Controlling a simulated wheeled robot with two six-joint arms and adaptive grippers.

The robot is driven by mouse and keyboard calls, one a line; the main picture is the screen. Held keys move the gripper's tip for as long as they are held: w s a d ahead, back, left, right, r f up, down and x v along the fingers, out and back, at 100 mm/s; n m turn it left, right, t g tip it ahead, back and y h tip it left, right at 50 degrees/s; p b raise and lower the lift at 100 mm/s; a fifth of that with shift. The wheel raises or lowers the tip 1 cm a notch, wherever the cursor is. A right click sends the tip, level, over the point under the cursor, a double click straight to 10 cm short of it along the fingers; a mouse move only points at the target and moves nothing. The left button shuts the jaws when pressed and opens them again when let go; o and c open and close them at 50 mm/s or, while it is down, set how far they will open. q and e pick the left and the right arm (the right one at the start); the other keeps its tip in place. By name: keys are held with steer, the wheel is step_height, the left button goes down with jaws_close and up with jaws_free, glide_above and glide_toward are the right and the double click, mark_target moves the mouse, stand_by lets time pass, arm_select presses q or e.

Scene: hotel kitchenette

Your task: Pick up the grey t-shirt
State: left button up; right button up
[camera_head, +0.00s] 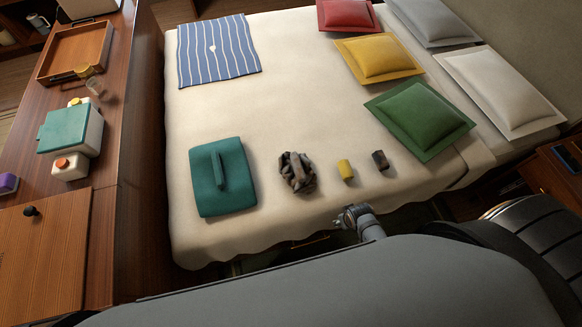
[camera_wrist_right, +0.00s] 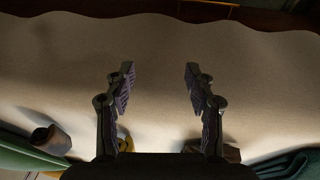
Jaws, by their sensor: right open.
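No plainly grey t-shirt shows on the bed. A crumpled dark grey-brown bundle (camera_head: 297,173) lies near the bed's front edge; I cannot tell whether it is the shirt. A folded teal cloth (camera_head: 221,178) with a raised strip lies left of it. A blue-and-white striped cloth (camera_head: 218,50) lies flat at the far left corner. My right gripper (camera_head: 352,216) is at the bed's front edge, to the right of and nearer than the bundle. In the right wrist view its fingers (camera_wrist_right: 160,85) are apart with nothing between them. My left gripper is out of view.
A small yellow item (camera_head: 345,170) and a dark brown one (camera_head: 380,160) lie right of the bundle. Green (camera_head: 420,118), yellow (camera_head: 377,57) and red (camera_head: 347,14) cushions lie farther back. A wooden counter (camera_head: 105,145) runs along the left. The bed's middle is clear.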

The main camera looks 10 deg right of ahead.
steer(key=w+a+r, duration=0.1)
steer(key=w+r, duration=0.3)
steer(key=r, duration=0.5)
steer(key=w+a+r, duration=0.2)
steer(key=w+r, duration=0.2)
steer(key=r, duration=0.6)
steer(key=g+y, duration=0.1)
steer(key=g, duration=0.1)
glide_toward(298, 163)
steer(key=shift+w+f, duration=0.15)
steer(key=shift+f, duration=2.25)
steer(key=shift+w+f, duration=0.1)
steer(key=shift+f, duration=2.35)
steer(key=shift+f, duration=0.25)
steer(key=shift+s, duration=0.15)
jaws_close()
